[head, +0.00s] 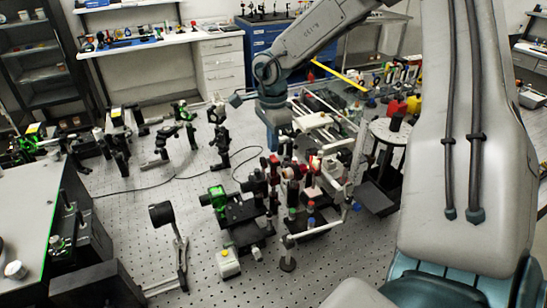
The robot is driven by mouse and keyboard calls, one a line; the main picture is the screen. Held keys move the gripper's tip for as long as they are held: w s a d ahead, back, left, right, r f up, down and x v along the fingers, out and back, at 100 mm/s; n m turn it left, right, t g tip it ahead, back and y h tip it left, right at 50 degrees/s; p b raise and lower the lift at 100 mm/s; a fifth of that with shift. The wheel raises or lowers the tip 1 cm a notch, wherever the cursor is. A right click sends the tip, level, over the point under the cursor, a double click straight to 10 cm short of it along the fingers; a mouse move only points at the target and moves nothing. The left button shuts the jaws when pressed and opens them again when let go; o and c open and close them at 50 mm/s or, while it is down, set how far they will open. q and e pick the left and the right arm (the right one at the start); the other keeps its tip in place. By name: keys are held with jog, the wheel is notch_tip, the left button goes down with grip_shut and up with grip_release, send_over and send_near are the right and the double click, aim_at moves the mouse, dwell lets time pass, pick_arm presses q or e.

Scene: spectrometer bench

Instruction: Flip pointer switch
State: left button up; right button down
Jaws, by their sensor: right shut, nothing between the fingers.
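My right gripper (274,146) points down over the optical bench near the middle of the head view, at the end of my arm coming from the upper right. It is shut and empty. Its fingertips are small and hard to separate from the dark mounts behind them. Red and black mounted parts (291,175) stand just below and to its right; I cannot tell whether it touches any. I cannot pick out the pointer switch for certain. A dark instrument box (70,215) with knobs (57,243) stands at the left edge, well away from the gripper. My left gripper is not in view.
The perforated bench top (185,205) has bare areas left of centre. A black round-headed stand (162,213) and a green-lit mount (217,199) stand in front. A white round platform (391,131) stands to the right. My own large arm link covers the right side.

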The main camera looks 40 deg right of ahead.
aim_at(273, 156)
jog(key=shift+f+b, duration=1.2)
jog(key=shift+b, duration=0.1)
dwell(0.9)
jog(key=shift+r, duration=0.2)
jog(key=shift+r+p, duration=0.35)
jog(key=shift+r, duration=0.25)
notch_tip(273, 156, up, 2)
jog(key=shift+r+p, duration=0.1)
jog(key=shift+p, duration=0.3)
jog(key=shift+r+p, duration=0.55)
jog(key=shift+r, duration=1.1)
